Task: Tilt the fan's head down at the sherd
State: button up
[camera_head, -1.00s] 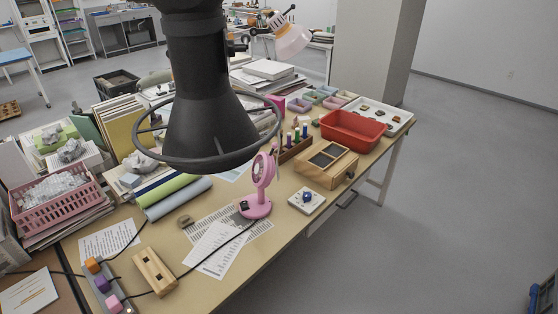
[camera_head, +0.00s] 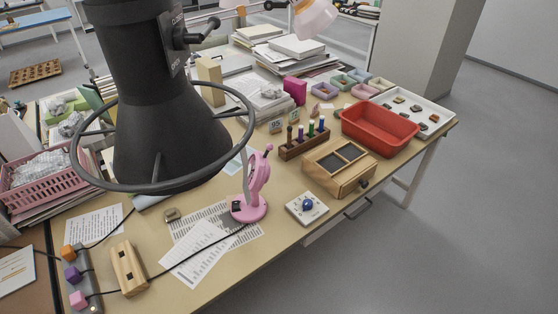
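The pink fan (camera_head: 258,178) stands upright on its round base near the middle of the table. Its head is seen nearly edge-on, so its exact tilt is hard to tell. A small brownish lump (camera_head: 172,215), perhaps the sherd, lies on the table left of the fan, beside printed sheets. Several small sherd-like pieces also lie in a white tray (camera_head: 446,121) at the far right. My gripper is not in view.
A large black hood (camera_head: 165,125) with a ring hangs over the table's left and hides part of it. A white plate with a blue knob (camera_head: 307,206), a wooden box (camera_head: 325,183) and a red tub (camera_head: 378,130) stand right of the fan. A dark cable crosses the sheets (camera_head: 195,262).

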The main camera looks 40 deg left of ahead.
aim_at(259, 170)
jog(key=i, duration=1.8)
jog(key=u, duration=2.4)
jog(key=k, duration=0.4)
jog(key=u, duration=0.05)
